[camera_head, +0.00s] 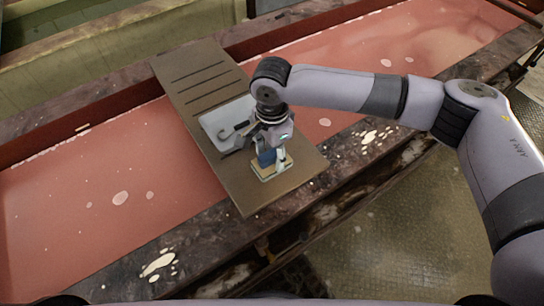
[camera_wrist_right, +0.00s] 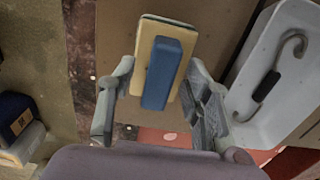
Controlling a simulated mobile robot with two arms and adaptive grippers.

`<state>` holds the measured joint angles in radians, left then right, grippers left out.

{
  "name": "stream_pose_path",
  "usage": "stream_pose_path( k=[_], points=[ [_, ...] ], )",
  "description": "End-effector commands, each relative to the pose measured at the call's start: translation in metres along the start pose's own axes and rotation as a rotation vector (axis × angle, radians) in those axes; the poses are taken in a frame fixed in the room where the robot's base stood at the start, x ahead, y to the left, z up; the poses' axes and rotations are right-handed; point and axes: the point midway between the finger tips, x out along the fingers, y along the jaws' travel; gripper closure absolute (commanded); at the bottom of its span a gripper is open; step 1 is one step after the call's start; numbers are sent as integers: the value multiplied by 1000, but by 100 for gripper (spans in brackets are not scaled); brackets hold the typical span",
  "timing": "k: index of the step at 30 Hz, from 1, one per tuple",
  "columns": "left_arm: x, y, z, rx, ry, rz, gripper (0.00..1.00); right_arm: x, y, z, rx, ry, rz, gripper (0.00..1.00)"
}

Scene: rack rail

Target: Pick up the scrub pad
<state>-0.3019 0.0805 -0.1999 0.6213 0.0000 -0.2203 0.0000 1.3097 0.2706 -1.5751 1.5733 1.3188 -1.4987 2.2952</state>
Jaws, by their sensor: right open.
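The scrub pad is a yellowish block with a thin dark layer and a blue handle on top. It sits on the brown board, with the yellow block (camera_head: 262,171) partly hidden by my right gripper in the head view. Its blue handle (camera_wrist_right: 163,72) shows clearly in the right wrist view. My right gripper (camera_head: 273,160) is open right over the pad. In the wrist view the two fingers (camera_wrist_right: 162,88) stand on either side of the handle, with gaps visible on both sides. My left gripper is not in view.
The brown slotted board (camera_head: 262,203) bridges the red-floored trough (camera_head: 60,200). A pale tray (camera_head: 211,122) holding a dark hook-shaped tool (camera_wrist_right: 292,45) lies on the board close beside my right gripper. The board's near corner is bare. The dark stained ledge (camera_head: 130,270) runs along the front.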

Motion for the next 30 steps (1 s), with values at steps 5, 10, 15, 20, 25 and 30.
stream_pose_path(
  k=[5,10,15,20,25,30],
  points=[
    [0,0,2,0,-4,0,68,3,0,0,-1,0,-1,55],
    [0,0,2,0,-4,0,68,2,0,0,-1,0,-1,61],
    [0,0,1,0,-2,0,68,2,0,0,-1,0,-1,72],
    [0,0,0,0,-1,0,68,2,0,0,-1,0,-1,83],
    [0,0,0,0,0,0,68,2,0,0,-1,0,-1,94],
    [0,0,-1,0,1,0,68,2,0,0,-1,0,0,100]
  ],
)
